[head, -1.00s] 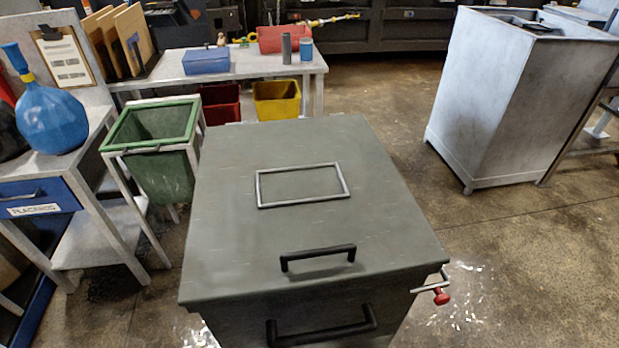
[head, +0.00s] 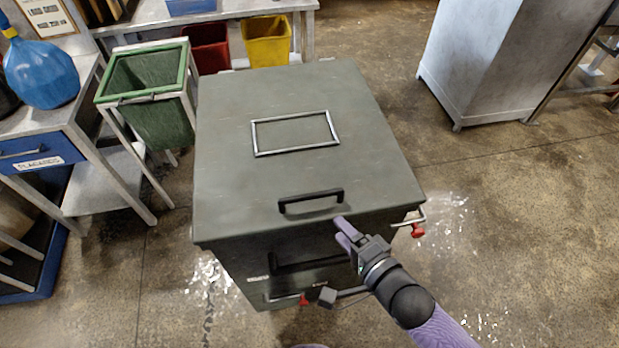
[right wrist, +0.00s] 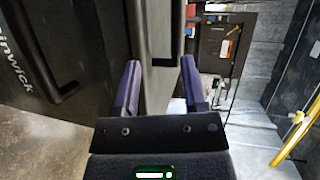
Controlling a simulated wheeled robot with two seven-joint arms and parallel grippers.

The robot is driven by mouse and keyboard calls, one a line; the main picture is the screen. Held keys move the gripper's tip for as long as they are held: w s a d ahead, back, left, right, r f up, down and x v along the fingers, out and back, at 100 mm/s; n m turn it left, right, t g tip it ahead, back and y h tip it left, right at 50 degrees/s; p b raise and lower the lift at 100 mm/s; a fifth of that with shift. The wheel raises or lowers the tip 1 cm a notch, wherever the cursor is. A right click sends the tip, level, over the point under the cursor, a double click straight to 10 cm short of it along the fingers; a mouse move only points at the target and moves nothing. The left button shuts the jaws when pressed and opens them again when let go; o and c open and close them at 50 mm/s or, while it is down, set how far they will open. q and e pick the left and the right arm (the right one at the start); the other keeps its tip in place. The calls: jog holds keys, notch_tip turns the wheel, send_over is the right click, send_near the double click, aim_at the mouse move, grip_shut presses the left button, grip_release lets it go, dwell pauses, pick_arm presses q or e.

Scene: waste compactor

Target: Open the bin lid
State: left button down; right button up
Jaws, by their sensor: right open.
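The bin lid (head: 230,195) is a flat grey-green slab lying closed on the dark bin (head: 240,265). A black bar handle (head: 311,200) stands on the lid near its front edge. My right gripper (head: 341,230) is open and empty at the lid's front edge, just below and right of that handle in the head view. In the right wrist view, my open fingers (right wrist: 160,78) point towards the lid edge, and the lid handle (right wrist: 190,38) shows beyond the right finger, apart from it. My left gripper is not in view.
A second black handle (head: 300,262) is on the bin's front, partly hidden by my right gripper. Red-knobbed latches show at the right side (head: 417,231) and lower front (head: 304,299). A green bin (head: 150,110) stands close on the left.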

aim_at(310, 195)
jog(key=shift+m+y, duration=0.3)
jog(key=x, duration=0.3)
jog(key=r+b+x, duration=0.1)
jog(key=x, duration=0.1)
jog(key=b+x, duration=0.1)
jog(key=x, duration=0.2)
jog(key=shift+w+a+r, duration=0.3)
jog(key=shift+a+r, duration=0.05)
jog(key=shift+a, duration=0.1)
jog(key=shift+w+a+f+b, duration=0.1)
jog(key=shift+w+a+b, duration=0.3)
jog(key=shift+w, duration=0.2)
grip_shut()
